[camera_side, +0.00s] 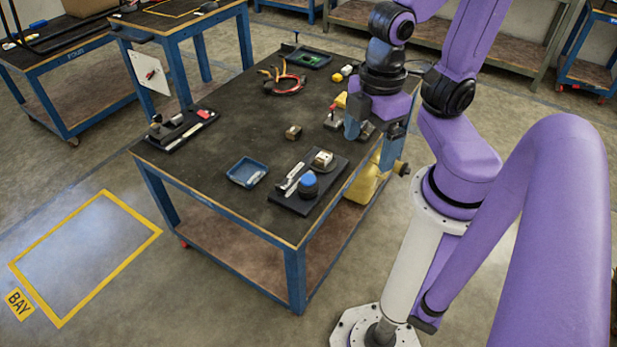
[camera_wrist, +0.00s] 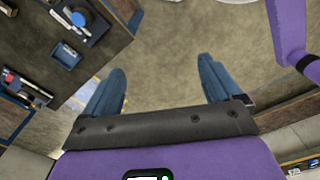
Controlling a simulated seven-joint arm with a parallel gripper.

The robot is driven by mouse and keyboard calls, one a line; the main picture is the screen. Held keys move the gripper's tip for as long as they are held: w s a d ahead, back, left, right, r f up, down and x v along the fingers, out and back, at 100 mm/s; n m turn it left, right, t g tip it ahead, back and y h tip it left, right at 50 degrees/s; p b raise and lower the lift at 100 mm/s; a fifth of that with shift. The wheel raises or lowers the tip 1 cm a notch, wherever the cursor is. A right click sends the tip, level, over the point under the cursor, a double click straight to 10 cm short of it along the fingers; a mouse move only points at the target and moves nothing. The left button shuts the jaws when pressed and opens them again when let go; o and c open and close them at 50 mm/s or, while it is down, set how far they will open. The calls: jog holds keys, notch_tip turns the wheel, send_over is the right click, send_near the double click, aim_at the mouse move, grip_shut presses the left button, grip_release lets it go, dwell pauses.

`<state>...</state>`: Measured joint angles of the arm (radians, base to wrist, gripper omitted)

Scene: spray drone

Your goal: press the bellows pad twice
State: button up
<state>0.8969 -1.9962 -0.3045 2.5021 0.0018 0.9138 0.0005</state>
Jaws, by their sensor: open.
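A round piece with a blue top and dark body, which looks like the bellows pad (camera_side: 308,183), stands on a black board (camera_side: 332,184) at the near corner of the worktable. In the wrist view its blue top (camera_wrist: 79,19) shows at the upper left. My gripper (camera_side: 372,140) hangs over the table's right side, behind and to the right of the board in the side view, apart from the pad. Its two blue fingers (camera_wrist: 160,88) are spread wide with nothing between them.
A pale block and light strips share the board. A blue tray (camera_side: 247,172) lies to its left, a small block (camera_side: 293,132) behind. The table's middle is mostly clear.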

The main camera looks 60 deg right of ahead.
jog(key=shift+w+f, duration=0.1)
jog(key=shift+w, duration=0.1)
jog(key=c, duration=1)
jog(key=shift+w+a+f, duration=0.1)
jog(key=shift+w+f, duration=0.15)
jog(key=shift+w, duration=0.3)
jog(key=shift+w+a+f, duration=0.1)
jog(key=shift+w+f, duration=0.1)
jog(key=shift+w, duration=0.35)
grip_shut()
jog(key=w+d+f+n, duration=0.35)
jog(key=w+f, duration=0.35)
jog(key=w, duration=0.6)
jog(key=w+d+f+n, duration=0.2)
jog(key=w+d+f, duration=0.4)
jog(key=d+f, duration=0.4)
jog(key=shift+w+d+f, duration=0.15)
jog(key=shift+w+d, duration=0.1)
jog(key=shift+d, duration=0.95)
